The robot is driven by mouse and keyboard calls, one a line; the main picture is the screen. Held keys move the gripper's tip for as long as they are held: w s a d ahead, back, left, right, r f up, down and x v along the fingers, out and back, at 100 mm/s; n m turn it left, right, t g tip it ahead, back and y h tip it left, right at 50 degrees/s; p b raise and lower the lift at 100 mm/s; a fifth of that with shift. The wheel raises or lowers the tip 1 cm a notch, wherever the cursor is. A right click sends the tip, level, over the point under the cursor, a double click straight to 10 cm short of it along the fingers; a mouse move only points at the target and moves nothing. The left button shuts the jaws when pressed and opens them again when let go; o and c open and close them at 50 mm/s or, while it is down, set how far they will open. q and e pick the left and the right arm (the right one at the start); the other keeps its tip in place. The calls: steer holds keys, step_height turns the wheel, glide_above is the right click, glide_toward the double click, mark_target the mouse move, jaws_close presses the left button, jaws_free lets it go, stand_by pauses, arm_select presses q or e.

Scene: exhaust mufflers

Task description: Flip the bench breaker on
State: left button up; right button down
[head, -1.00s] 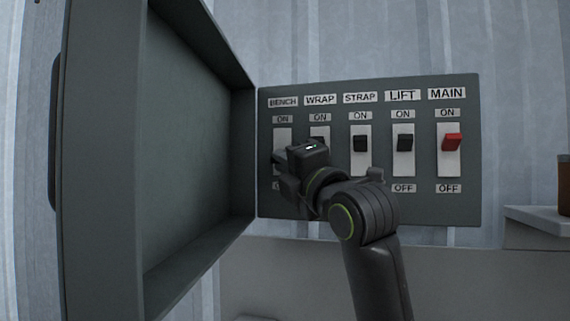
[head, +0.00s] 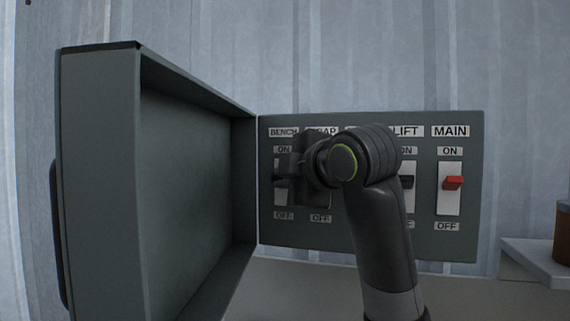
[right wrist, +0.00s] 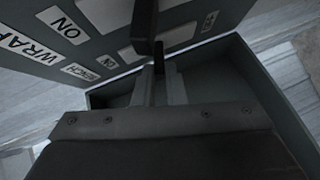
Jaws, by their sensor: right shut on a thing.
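The bench breaker (head: 283,196) is the leftmost switch on the grey panel, under the BENCH label (head: 283,132), with ON above and OFF below. My right gripper (head: 281,179) is at this switch, shut on its dark lever, which is mostly hidden by the fingers. The lever's exact position is hard to tell; it seems near the middle of the slot or a little above. In the right wrist view, the gripper's dark fingers (right wrist: 150,62) show close to the panel, near the small BENCH label (right wrist: 82,71). My left gripper is not in view.
The open grey box door (head: 190,180) stands out left of the switches, close to the gripper. The red MAIN lever (head: 453,183) is at the right; WRAP, STRAP and LIFT are partly behind my right arm. A ledge (head: 535,262) with a brown container is at far right.

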steer(key=shift+w+r+m+g+p, duration=0.2)
steer(key=shift+r+m+g+p, duration=0.4)
steer(key=shift+p, duration=0.5)
steer(key=shift+f, duration=0.15)
steer(key=c, duration=1.5)
jaws_free()
steer(key=shift+d, duration=0.1)
